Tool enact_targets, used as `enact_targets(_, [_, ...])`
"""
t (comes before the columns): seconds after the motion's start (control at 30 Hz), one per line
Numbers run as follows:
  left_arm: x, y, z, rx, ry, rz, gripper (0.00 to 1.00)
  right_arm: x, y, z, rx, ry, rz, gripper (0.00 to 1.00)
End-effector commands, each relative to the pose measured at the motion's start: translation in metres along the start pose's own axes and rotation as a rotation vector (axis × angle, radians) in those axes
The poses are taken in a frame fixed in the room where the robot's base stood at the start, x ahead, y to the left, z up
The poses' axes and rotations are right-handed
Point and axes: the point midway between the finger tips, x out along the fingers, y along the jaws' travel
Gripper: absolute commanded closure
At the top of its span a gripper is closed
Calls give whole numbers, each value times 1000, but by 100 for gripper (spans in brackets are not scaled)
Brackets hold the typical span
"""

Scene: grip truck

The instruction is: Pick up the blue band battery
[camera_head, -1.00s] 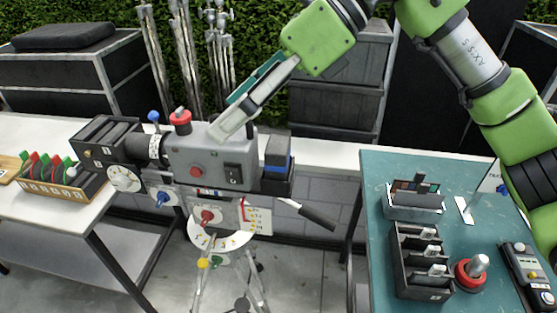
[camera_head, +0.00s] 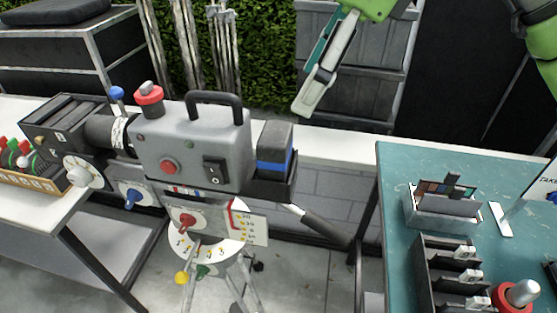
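The blue band battery (camera_head: 275,140) is a dark grey block with a blue band around its lower part. It stands upright on the black holder (camera_head: 272,187) at the right rear end of the grey film camera (camera_head: 195,145). My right gripper (camera_head: 312,92), with white and teal fingers, hangs above and to the right of the battery, apart from it. Its fingers point down and overlap in this view, so their gap cannot be judged. Nothing shows held between them. My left gripper is not in view.
The camera's black top handle (camera_head: 214,97) and a red knob (camera_head: 149,95) stick up left of the battery. A teal table (camera_head: 400,230) at right carries a black slotted rack (camera_head: 425,265) and a grey box (camera_head: 440,212). A white table (camera_head: 50,215) stands at left.

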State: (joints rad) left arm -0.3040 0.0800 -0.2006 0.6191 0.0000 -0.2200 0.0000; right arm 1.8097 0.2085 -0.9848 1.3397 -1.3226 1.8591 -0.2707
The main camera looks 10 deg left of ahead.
Motion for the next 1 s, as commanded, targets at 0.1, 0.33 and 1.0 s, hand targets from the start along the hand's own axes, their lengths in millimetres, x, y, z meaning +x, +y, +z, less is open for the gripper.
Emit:
enact_targets(0.1, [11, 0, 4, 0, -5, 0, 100, 12, 0, -5, 0, 1, 0, 26])
enact_targets(0.33, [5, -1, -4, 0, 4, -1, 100, 45, 1, -4, -1, 2, 4, 26])
enact_targets(1.0, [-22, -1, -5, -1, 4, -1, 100, 131, 1, -1, 1, 0, 4, 26])
